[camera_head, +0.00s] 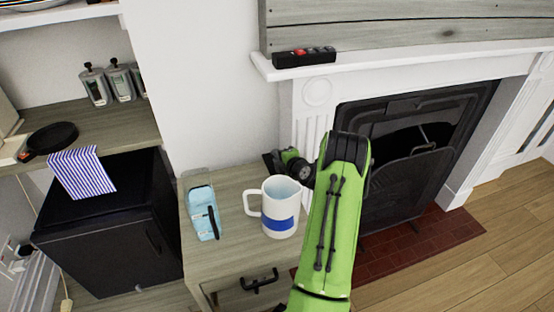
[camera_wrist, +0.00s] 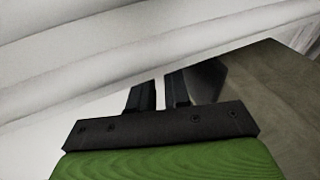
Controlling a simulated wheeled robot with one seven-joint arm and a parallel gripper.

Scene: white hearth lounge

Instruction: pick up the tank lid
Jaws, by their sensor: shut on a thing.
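My gripper (camera_wrist: 160,93) is low over the back right of the small wooden table (camera_head: 231,255), behind the mug. Its two dark fingers are a small distance apart in the wrist view. A dark, smooth piece (camera_wrist: 208,80), which I take to be the tank lid, shows against the right finger. Most of it is hidden, and its grip is hard to make out. In the head view my gripper (camera_head: 272,163) shows dark at its tip, and I cannot separate lid from fingers there.
A white mug with a blue band (camera_head: 281,210) stands close in front of my gripper. A light blue object with a black handle (camera_head: 203,210) is left of it. The white wall is right behind the table. The fireplace (camera_head: 405,165) is to the right.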

